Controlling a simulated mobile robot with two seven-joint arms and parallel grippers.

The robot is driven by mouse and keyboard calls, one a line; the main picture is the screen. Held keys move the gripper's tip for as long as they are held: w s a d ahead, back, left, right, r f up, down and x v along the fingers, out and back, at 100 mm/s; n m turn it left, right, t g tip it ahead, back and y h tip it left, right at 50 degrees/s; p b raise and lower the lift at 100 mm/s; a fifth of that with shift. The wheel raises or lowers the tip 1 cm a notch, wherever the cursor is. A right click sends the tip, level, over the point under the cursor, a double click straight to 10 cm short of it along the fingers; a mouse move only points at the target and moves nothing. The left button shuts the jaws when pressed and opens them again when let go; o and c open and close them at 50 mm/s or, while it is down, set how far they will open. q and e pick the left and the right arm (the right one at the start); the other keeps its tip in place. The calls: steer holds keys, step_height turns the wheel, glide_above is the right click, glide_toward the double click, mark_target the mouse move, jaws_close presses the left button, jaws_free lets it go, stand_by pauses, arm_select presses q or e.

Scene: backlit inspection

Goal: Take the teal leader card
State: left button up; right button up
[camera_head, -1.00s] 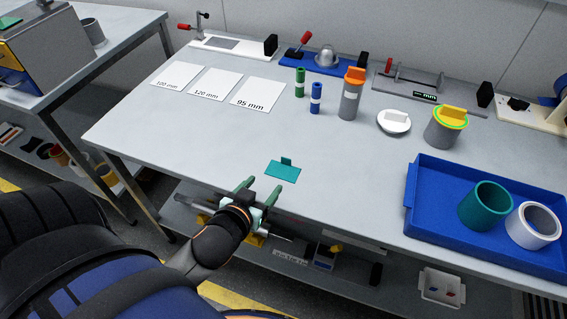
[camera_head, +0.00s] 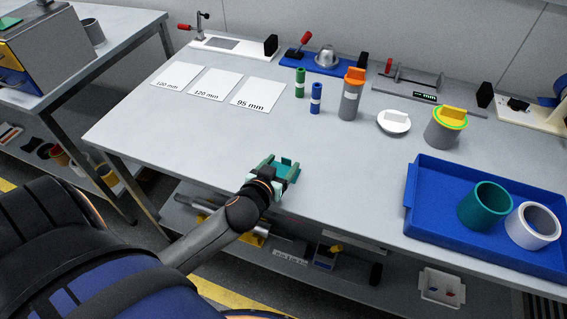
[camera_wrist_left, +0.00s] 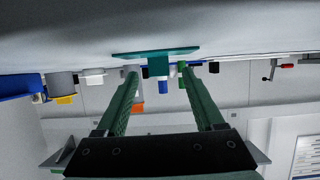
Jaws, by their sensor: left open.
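The teal leader card (camera_head: 284,169) lies flat near the front edge of the bench, with a small upright tab. My left gripper (camera_head: 281,166) is open over it and hides part of it in the head view. In the left wrist view, which is upside down, the card (camera_wrist_left: 128,55) lies against the bench, with its tab (camera_wrist_left: 158,67) between the two green fingertips of my open gripper (camera_wrist_left: 158,72). There is a gap on both sides of the tab, so the fingers do not hold it. My right gripper is not in view.
A blue tray (camera_head: 425,190) with a teal ring (camera_head: 485,207) and a white ring (camera_head: 533,226) is at the right. White size cards (camera_head: 258,94), coloured cylinders and fixtures stand further back. The bench around the card is clear.

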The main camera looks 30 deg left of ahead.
mark_target(286, 160)
arm_select(q)
steer(key=shift+x, duration=1.6)
steer(key=shift+d, duration=0.1)
steer(key=c, duration=1.1)
steer(key=shift+r, duration=0.1)
